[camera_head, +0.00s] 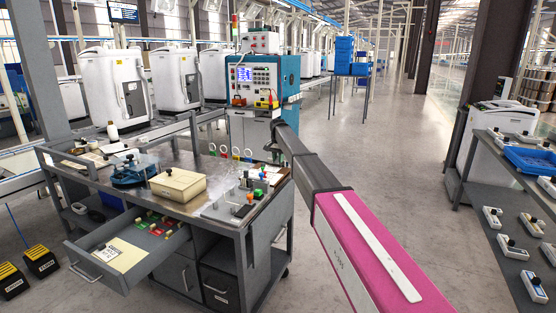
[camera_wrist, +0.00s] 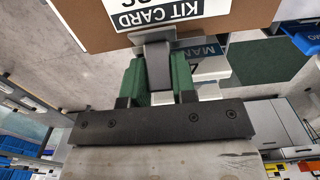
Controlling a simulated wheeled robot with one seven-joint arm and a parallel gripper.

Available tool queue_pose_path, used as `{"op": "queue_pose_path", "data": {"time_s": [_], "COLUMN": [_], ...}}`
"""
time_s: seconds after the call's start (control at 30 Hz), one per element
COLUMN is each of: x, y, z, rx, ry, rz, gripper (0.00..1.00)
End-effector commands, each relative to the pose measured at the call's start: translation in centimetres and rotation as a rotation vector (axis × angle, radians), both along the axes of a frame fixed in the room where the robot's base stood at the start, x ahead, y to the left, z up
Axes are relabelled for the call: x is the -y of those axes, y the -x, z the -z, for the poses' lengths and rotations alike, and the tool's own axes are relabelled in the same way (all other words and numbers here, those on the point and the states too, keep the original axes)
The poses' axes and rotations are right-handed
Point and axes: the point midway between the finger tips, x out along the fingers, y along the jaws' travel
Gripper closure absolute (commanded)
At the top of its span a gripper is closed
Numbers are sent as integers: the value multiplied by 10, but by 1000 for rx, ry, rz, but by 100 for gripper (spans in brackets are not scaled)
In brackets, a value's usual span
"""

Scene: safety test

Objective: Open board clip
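The board (camera_wrist: 95,30) is brown and fills the top of the wrist view, with a white kit card (camera_wrist: 170,10) whose print is upside down. A grey board clip (camera_wrist: 157,62) sits at its edge. My gripper (camera_wrist: 157,75) has two green fingers, one on each side of the clip's lever. The lever fills the gap between them, so the fingers look shut on it. Whether the clip's jaw is raised is hidden. In the head view my gripper (camera_head: 272,148) is small and dark above the right end of the workbench (camera_head: 215,165), partly hidden by my arm.
An open drawer (camera_head: 105,270) juts from the bench front. A tester cabinet (camera_head: 262,85) stands behind. The floor right of the bench is clear.

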Motion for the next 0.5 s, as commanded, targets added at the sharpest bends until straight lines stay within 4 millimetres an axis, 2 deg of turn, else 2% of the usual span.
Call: {"op": "queue_pose_path", "data": {"time_s": [0.17, 0.5], "x": [0, 1], "y": [0, -4], "z": [0, 2], "rx": [-3, -121], "ry": [-1, -44], "rz": [0, 1], "gripper": [98, 98]}}
